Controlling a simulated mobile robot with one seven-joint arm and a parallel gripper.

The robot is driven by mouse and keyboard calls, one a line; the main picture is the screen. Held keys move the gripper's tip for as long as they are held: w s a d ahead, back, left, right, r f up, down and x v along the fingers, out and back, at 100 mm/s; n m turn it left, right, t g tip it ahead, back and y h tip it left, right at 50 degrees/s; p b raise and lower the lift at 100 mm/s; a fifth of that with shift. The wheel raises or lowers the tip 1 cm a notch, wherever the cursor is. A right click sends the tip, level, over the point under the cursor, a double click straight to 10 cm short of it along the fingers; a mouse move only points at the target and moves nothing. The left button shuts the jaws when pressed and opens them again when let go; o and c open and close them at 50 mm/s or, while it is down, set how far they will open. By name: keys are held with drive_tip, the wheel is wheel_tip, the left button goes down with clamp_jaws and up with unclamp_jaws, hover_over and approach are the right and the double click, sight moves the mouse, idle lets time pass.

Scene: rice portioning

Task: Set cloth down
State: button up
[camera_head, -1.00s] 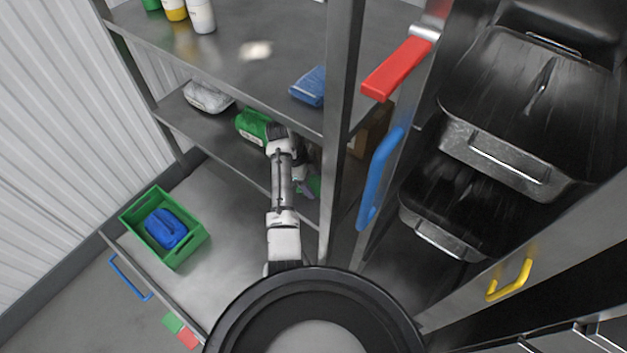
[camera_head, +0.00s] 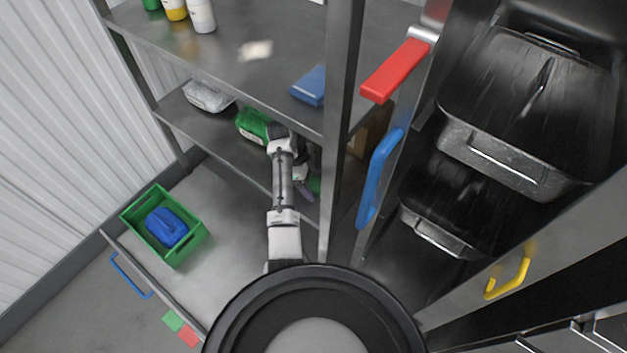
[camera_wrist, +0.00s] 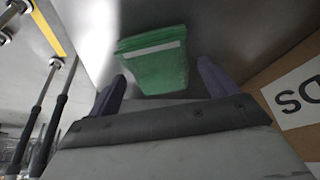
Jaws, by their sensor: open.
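A folded green cloth (camera_wrist: 155,60) lies on the grey shelf surface in the wrist view, with a pale strip along its edge. My gripper (camera_wrist: 162,78) is open, with one purple finger on each side of the cloth's near part and visible gaps beside it. In the head view my arm reaches into the lower shelf, and a purple finger of my gripper (camera_head: 304,189) shows beside a small green patch of cloth (camera_head: 315,185). The rest of the cloth is hidden there by my arm and the shelf.
A green bag (camera_head: 253,124) and a clear bag (camera_head: 208,96) sit on the lower shelf (camera_head: 190,122). A cardboard box (camera_wrist: 295,90) stands close to the right of my gripper. A shelf post (camera_head: 338,130) is right of my arm. A blue cloth (camera_head: 309,85) lies on the upper shelf.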

drive_tip(key=v, duration=0.7)
drive_tip(key=shift+p, duration=0.35)
